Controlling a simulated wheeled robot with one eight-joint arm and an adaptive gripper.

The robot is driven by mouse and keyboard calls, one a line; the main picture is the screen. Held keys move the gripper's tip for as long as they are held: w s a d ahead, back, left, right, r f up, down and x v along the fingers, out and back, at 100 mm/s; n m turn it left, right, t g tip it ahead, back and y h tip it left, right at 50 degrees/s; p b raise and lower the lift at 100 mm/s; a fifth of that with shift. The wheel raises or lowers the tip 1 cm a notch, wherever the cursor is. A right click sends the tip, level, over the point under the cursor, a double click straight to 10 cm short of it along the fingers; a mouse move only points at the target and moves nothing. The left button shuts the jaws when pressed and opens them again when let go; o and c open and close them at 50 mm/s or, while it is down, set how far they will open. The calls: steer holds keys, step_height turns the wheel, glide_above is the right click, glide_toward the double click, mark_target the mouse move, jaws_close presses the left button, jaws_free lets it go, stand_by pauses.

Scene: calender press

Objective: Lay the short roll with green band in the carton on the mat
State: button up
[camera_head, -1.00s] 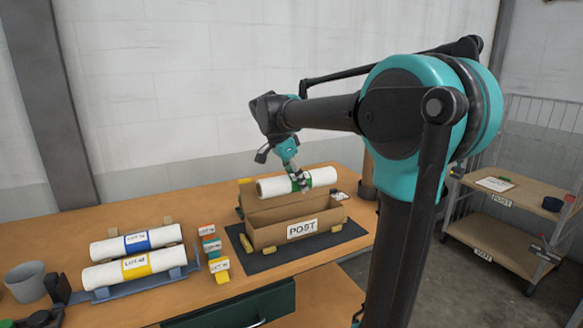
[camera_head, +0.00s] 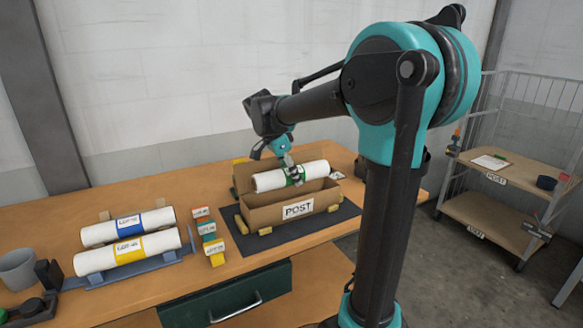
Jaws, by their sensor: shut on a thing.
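The short white roll with a green band (camera_head: 266,182) lies lengthwise along the carton, partly below the level of its back wall. The brown carton (camera_head: 262,216), marked POST, is open and stands on the dark mat (camera_head: 330,224). My gripper (camera_head: 295,175) is shut on the roll at its green band, coming from above. The front wall of the carton hides the space under the roll, so I cannot tell whether it touches the bottom.
Two longer white rolls, one with a blue band (camera_head: 128,226) and one with a yellow band (camera_head: 129,251), lie on a blue rack at the left. Small coloured labelled blocks (camera_head: 209,233) stand between rack and mat. Yellow blocks (camera_head: 240,224) sit by the carton. A grey cup (camera_head: 18,269) is far left.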

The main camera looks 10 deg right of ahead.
steer(key=shift+f, duration=2.4)
steer(key=o, duration=1.4)
steer(key=shift+c, duration=1.4)
